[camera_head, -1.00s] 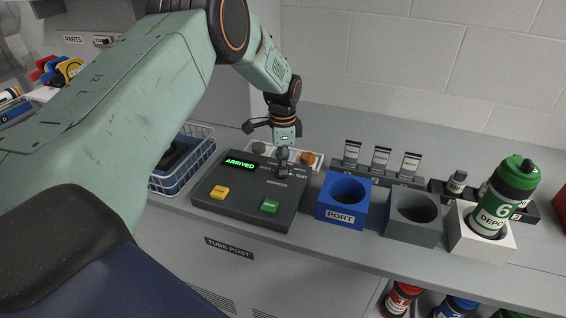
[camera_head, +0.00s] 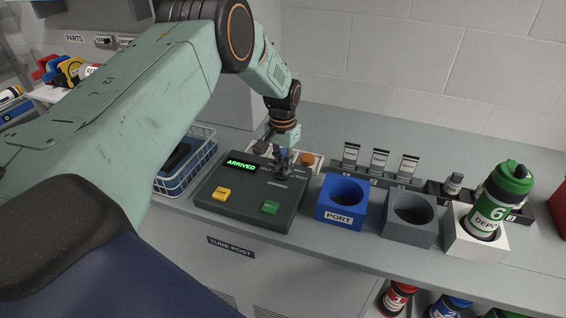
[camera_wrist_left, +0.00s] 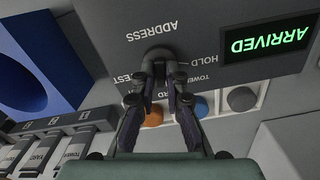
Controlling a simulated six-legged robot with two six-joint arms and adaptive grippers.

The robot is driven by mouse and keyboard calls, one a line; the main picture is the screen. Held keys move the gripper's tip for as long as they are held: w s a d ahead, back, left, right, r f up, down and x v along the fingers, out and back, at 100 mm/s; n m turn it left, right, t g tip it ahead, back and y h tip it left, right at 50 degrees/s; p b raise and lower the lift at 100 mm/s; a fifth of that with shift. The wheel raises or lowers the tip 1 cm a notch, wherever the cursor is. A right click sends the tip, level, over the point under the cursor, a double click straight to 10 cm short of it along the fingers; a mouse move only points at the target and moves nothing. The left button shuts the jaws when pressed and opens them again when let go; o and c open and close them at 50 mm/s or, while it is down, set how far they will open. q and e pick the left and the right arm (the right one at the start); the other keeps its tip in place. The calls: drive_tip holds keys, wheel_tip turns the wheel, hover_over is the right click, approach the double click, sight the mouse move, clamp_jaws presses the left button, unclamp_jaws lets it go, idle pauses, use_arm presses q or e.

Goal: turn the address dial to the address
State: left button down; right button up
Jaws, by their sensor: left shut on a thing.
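The address dial (camera_wrist_left: 158,60) is a dark knob on the dark grey console (camera_head: 231,210), below the word ADDRESS in the left wrist view. Labels HOLD, TOWER and a partly hidden one ending in EST ring it. My left gripper (camera_wrist_left: 160,78) is shut on the dial from above, a finger on each side. In the head view the gripper (camera_head: 283,160) hides most of the dial. Which label the dial points to cannot be told. The console's screen (camera_head: 242,165) reads ARRIVED in green. My right gripper is not in view.
The console carries a yellow button (camera_head: 221,194) and a green button (camera_head: 270,207). Right of it stand a blue PORT holder (camera_head: 340,217), an empty grey holder (camera_head: 405,236) and a white holder (camera_head: 462,246) with a green DEPOT canister (camera_head: 498,200). A wire basket (camera_head: 190,170) stands left.

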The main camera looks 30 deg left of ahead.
use_arm(q)
drive_tip(key=n, duration=0.2)
drive_tip(key=n+p, duration=0.1)
drive_tip(key=n, duration=0.1)
drive_tip(key=shift+w+a+r+n, duration=0.1)
drive_tip(key=shift+a+r+n, duration=0.05)
drive_tip(key=shift+n, duration=0.25)
drive_tip(key=n, duration=0.3)
drive_tip(key=shift+n+p, duration=0.3)
drive_tip(key=n, duration=0.4)
drive_tip(key=shift+p, duration=0.4)
drive_tip(key=shift+n+p, duration=0.3)
drive_tip(key=shift+n, duration=1.8)
drive_tip(key=c, duration=1.4)
unclamp_jaws()
drive_tip(key=shift+s, duration=0.25)
